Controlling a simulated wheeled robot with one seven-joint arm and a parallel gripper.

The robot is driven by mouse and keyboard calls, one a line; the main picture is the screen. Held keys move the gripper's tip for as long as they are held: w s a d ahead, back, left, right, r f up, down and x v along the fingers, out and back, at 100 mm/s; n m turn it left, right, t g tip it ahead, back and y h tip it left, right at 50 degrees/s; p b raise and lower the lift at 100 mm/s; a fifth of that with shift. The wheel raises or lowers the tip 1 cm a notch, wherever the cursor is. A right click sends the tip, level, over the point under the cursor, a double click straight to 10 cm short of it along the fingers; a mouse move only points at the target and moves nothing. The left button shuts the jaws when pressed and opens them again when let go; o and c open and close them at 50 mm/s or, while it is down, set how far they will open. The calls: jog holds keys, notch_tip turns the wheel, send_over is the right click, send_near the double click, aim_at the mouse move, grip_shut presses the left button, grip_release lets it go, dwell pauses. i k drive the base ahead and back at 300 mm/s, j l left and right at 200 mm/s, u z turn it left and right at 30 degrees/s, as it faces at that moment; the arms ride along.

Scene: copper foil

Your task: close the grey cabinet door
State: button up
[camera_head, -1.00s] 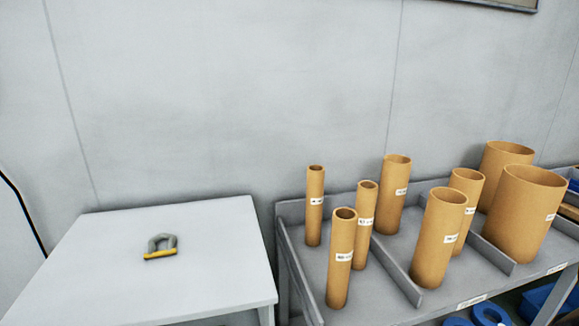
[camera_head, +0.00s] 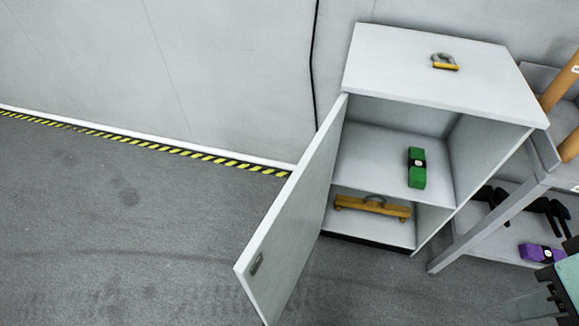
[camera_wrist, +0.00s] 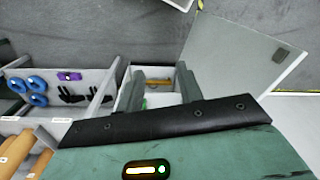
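The grey cabinet (camera_head: 440,80) stands against the wall, right of centre in the head view. Its door (camera_head: 298,215) is hinged at the left and stands wide open, swung out towards the front left. A small dark handle (camera_head: 256,264) is near the door's free edge. The wrist view shows the open door (camera_wrist: 235,50) at upper right, with its handle (camera_wrist: 283,55). My gripper (camera_wrist: 161,75) has its two grey fingers apart, with nothing between them and the cabinet interior behind. Part of my arm shows at the head view's lower right corner, clear of the door.
A padlock-like object (camera_head: 445,62) lies on the cabinet top. Inside are a green item (camera_head: 417,168) on the upper shelf and a yellow-orange item (camera_head: 375,206) below. A grey rack (camera_head: 470,228) with tubes and a purple item (camera_head: 541,253) stands at right. The floor at left is clear.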

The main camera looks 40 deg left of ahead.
aim_at(269, 269)
jog(key=k+j+u, duration=0.1)
jog(key=j, duration=0.3)
jog(key=k+j, duration=0.1)
jog(key=j, duration=0.3)
jog(key=k+j+u, duration=0.15)
jog(key=j, duration=0.95)
jog(key=k+j+u, duration=0.4)
jog(key=k, duration=0.15)
jog(key=k+l, duration=0.05)
jog(key=l, duration=0.05)
